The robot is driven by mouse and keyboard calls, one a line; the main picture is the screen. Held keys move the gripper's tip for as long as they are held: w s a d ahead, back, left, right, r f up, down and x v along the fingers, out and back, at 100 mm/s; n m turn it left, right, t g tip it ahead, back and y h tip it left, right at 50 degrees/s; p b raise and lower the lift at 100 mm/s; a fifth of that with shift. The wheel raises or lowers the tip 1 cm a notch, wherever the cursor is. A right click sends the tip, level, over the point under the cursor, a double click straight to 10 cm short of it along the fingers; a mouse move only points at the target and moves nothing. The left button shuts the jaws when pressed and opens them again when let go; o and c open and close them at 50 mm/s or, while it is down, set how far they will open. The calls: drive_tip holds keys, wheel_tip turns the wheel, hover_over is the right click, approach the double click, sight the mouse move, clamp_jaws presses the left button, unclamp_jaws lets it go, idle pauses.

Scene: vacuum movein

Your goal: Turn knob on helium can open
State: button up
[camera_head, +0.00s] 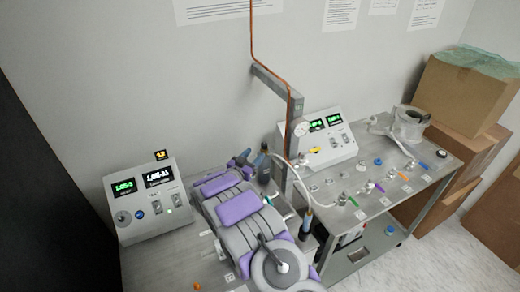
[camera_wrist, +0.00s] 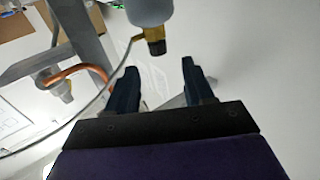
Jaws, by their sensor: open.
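In the wrist view, the grey helium can (camera_wrist: 150,12) shows at the top edge, with a brass-coloured valve fitting and a small dark knob (camera_wrist: 155,47) at its end. My gripper (camera_wrist: 158,70) is open and empty. Its two dark blue fingers lie on either side of the knob's line in this picture, with the knob a little beyond the tips; no contact shows. In the head view, my gripper (camera_head: 240,158) is at the far end of my purple and grey arm, beside a small dark can (camera_head: 264,168). The knob is too small to make out there.
A control box (camera_head: 150,200) with lit displays stands left of my arm, and another (camera_head: 318,140) stands behind. A grey post (camera_head: 291,140) with a copper pipe rises close right of the can. The metal cart (camera_head: 420,185) holds valves and hoses. Cardboard boxes (camera_head: 465,95) stand far right.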

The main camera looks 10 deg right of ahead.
drive_tip(key=v, duration=0.9)
drive_tip(key=shift+a, duration=0.2)
